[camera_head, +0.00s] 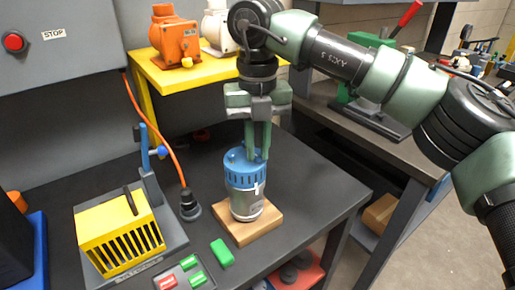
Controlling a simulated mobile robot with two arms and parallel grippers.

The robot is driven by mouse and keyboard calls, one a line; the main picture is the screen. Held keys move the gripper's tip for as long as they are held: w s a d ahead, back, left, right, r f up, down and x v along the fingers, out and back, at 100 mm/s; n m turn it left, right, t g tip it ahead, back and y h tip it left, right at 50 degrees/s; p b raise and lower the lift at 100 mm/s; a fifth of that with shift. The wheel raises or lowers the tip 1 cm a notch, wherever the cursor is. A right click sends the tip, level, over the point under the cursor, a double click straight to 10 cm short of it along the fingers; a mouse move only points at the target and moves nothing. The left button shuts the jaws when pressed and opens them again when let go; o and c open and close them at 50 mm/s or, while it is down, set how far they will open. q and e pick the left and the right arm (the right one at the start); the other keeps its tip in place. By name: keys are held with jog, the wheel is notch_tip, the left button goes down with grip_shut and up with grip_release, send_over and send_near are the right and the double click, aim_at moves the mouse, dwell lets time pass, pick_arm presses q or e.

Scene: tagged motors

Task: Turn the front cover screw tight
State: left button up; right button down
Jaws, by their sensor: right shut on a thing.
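A silver motor with a blue slotted front cover (240,176) stands upright on a wooden block (262,222) on the dark bench. A small tag hangs on the motor's silver body (246,207). My right gripper (259,156) points straight down over the cover, with its green fingers reaching the cover's top at the right side. It is shut on the front cover screw, which the fingertips hide. Small blue bumps show on the rest of the cover's top. My left gripper is not in view.
A yellow slotted box (118,236) on a grey fixture stands left of the motor. A black plug-like piece (190,207) with an orange cable, and green and red blocks, lie close by. Orange (174,38) and white motors stand on a yellow shelf behind.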

aim_at(258, 156)
jog(key=shift+w+r+m, duration=0.15)
jog(key=shift+r+m, duration=0.15)
jog(key=shift+m, duration=0.1)
jog(key=c, duration=1.4)
grip_release()
jog(key=shift+f, duration=0.1)
notch_tip(258, 156, up, 8)
jog(key=shift+f, duration=0.1)
